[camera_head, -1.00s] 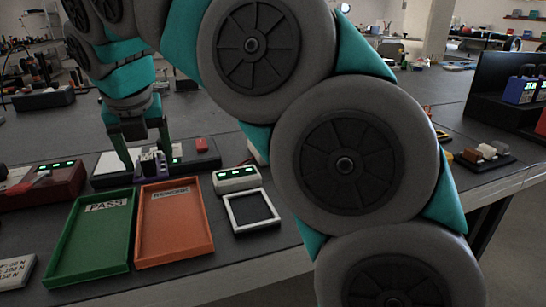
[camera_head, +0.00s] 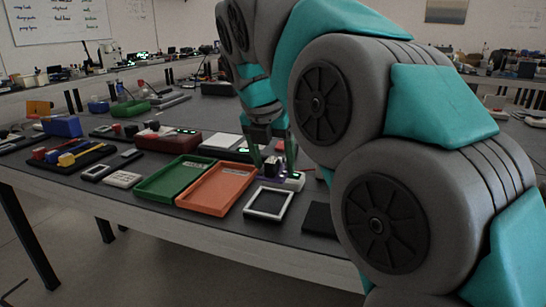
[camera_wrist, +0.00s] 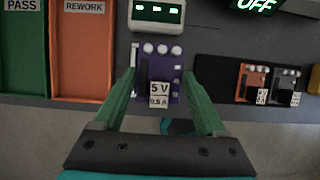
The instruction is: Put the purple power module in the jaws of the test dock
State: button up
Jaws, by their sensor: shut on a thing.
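The purple power module (camera_wrist: 161,72), with white knobs along its far end and a "5 V 0.5 A" label, is held between the two green fingers of my gripper (camera_wrist: 160,82) in the wrist view. In the head view my gripper (camera_head: 276,160) points down with the purple module (camera_head: 271,168) at its tips, close to a pale device with green lights (camera_head: 291,182). That device (camera_wrist: 157,12) lies just beyond the module in the wrist view. A dark unit reading OFF (camera_wrist: 256,5) is cut off at the top right. I cannot make out the dock's jaws.
The green PASS tray (camera_head: 148,190) and orange REWORK tray (camera_head: 198,203) lie left of the gripper. A white-framed pad (camera_head: 250,210) lies in front, near the table edge. In the wrist view a black holder (camera_wrist: 212,72) with orange and black modules stands to the right.

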jog(key=shift+w+a, duration=0.15)
jog(key=shift+a, duration=0.45)
jog(key=shift+f, duration=0.15)
send_over(271, 202)
jog(key=s, duration=0.1)
jog(key=shift+s+a+f+b, duration=0.1)
jog(key=shift+a+f+b, duration=0.05)
jog(key=shift+f, duration=1.25)
jog(key=shift+s+a+f+b, duration=0.1)
jog(key=shift+a+f+b, duration=0.05)
jog(key=shift+f, duration=1.2)
jog(key=shift+f+p, duration=0.3)
jog(key=shift+f, duration=0.55)
jog(key=shift+w+r, duration=0.1)
jog(key=shift+r, duration=0.1)
jog(key=shift+r, duration=0.3)
jog(key=shift+f, duration=0.35)
dwell(1.4)
jog(key=shift+r, duration=0.4)
